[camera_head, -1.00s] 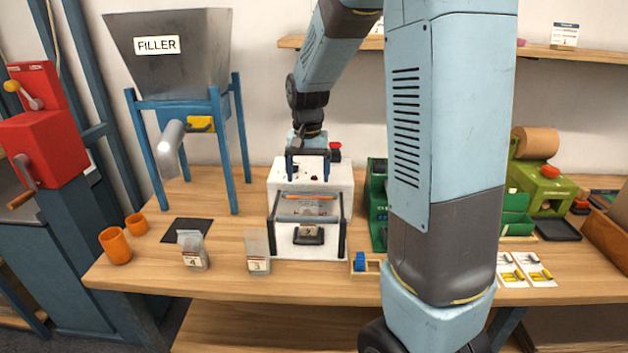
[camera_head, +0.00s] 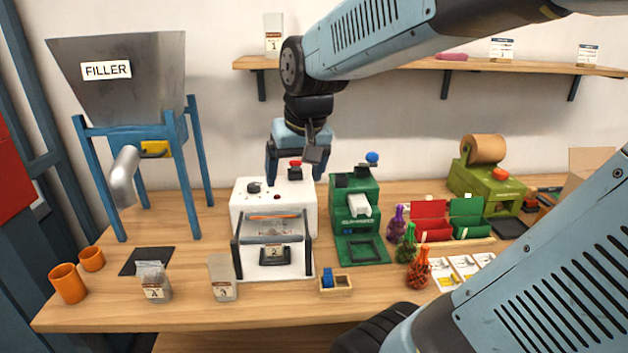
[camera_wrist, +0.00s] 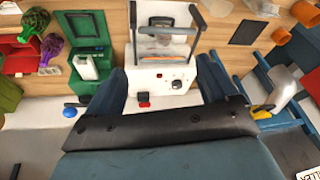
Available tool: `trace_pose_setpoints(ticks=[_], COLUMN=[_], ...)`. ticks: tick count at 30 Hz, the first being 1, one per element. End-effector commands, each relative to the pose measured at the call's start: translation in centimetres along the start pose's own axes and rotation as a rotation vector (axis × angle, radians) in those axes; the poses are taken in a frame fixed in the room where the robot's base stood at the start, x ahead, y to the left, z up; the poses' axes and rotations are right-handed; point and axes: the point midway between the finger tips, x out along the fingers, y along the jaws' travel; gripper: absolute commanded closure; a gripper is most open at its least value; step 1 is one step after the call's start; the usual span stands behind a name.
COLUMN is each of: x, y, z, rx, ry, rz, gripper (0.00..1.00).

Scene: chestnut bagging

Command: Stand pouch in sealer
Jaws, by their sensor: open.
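The white sealer (camera_head: 250,218) stands on the bench, with dark side arms and an orange strip across its front. A pouch labelled 2 (camera_head: 275,251) stands in the sealer's front, partly behind the bar; it is also at the top of the wrist view (camera_wrist: 166,22). My gripper (camera_head: 293,172) is open and empty above the back of the sealer, with the red button (camera_head: 295,163) close by its fingers. In the wrist view the fingers (camera_wrist: 160,88) are wide apart over the sealer's top. Pouches labelled 4 (camera_head: 153,284) and 3 (camera_head: 222,279) stand left of the sealer.
A green machine (camera_head: 355,215) stands close right of the sealer. A small wooden box (camera_head: 337,290) sits in front. The filler (camera_head: 120,85) stands left, with orange cups (camera_head: 68,283) below it. Another pouch (camera_head: 273,36) is on the shelf above.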

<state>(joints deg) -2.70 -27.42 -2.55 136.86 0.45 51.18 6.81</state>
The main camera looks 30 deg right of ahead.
Motion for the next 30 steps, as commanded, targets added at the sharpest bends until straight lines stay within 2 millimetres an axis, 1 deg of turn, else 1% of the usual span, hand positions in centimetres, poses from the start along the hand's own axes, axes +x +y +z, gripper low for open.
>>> trace_pose_setpoints(ticks=[1,6,9,12,18,30], x=[-0.8,-2.5,-3.2,-3.7,-4.0,-4.0], y=[0.1,0.3,0.4,0.6,0.8,0.8], z=[0.9,3.6,5.0,5.9,6.7,6.7], rx=[-0.015,-0.065,-0.092,-0.11,-0.125,-0.125], ry=[0.024,0.087,0.117,0.14,0.155,0.155], rz=[0.0,0.004,0.009,0.014,0.019,0.019], gripper=[0.14,0.14,0.14,0.14,0.14,0.14])
